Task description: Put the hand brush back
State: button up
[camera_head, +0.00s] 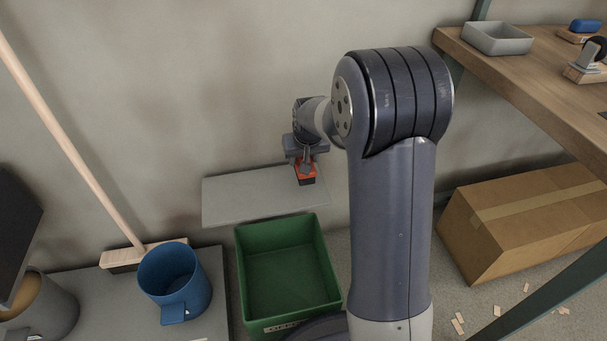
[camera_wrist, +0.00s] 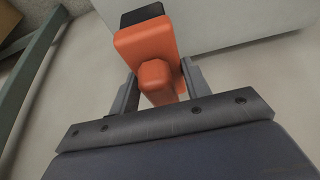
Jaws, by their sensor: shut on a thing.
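The hand brush (camera_head: 305,174) is orange with a dark bristle end. My gripper (camera_head: 304,160) is shut on it and holds it with the dark end down, over the grey shelf (camera_head: 240,199) on the wall. In the wrist view, the brush's orange handle (camera_wrist: 157,78) sits between both fingers of my gripper (camera_wrist: 160,74), and its black end points away. The shelf (camera_wrist: 230,28) shows behind it there. I cannot tell whether the brush touches the shelf. My arm hides part of the area to the right.
A green bin (camera_head: 288,270) stands below the shelf. A blue bucket (camera_head: 173,282) and a broom (camera_head: 75,145) stand at the left. A cardboard box (camera_head: 520,225) lies under the wooden bench (camera_head: 520,75) at the right. The shelf's left part is bare.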

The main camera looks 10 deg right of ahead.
jog(key=shift+f+b, duration=0.85)
jog(key=shift+f, duration=1.4)
jog(key=shift+f, duration=0.2)
jog(key=o, duration=0.9)
jog(key=p+v, duration=0.4)
jog(key=v, duration=0.8)
jog(key=shift+s+r, duration=0.1)
jog(key=shift+r, duration=0.1)
